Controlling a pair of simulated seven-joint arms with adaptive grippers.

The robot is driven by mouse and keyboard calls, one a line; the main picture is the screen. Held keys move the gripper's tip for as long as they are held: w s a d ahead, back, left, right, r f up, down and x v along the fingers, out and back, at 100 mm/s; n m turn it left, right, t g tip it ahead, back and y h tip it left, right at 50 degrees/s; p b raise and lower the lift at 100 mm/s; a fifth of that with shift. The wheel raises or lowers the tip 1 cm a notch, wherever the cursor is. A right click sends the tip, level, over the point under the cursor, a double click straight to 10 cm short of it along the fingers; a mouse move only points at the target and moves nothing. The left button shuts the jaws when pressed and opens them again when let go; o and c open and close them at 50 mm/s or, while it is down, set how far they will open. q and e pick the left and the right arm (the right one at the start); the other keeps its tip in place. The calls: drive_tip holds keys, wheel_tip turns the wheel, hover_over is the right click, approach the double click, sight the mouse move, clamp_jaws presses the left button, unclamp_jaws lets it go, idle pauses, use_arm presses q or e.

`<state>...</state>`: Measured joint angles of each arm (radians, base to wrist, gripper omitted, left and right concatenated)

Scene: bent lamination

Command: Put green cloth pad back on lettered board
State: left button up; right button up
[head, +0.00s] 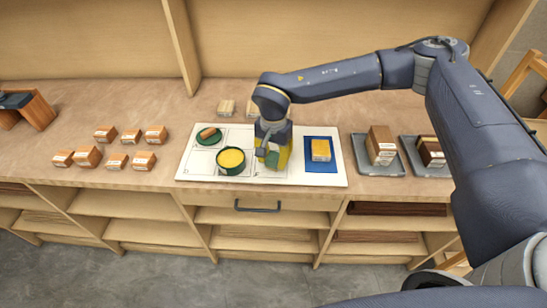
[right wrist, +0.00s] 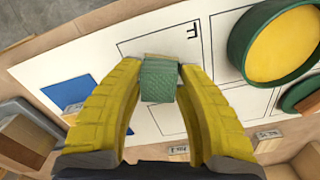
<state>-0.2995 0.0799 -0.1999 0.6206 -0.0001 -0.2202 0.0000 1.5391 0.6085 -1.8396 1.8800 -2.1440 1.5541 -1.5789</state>
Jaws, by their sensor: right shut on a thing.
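The green cloth pad (head: 271,158) is a small folded or block-like green piece with a tan part at one end. In the right wrist view the pad (right wrist: 158,86) sits between the yellow fingertips. My right gripper (head: 273,150) is shut on it over the white lettered board (head: 190,168), just right of the green round container. In the right wrist view a printed letter F and outlined cells show on the board (right wrist: 105,68) beyond the pad. Whether the pad touches the board is unclear. My left gripper is not in view.
Grey trays (head: 378,169) with blocks stand right. Several labelled wooden blocks (head: 116,161) stand left.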

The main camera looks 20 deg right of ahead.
sight(274, 156)
drive_tip(key=shift+f, duration=0.15)
drive_tip(key=o, duration=1.1)
wheel_tip(274, 156, up, 12)
drive_tip(key=shift+r, duration=0.2)
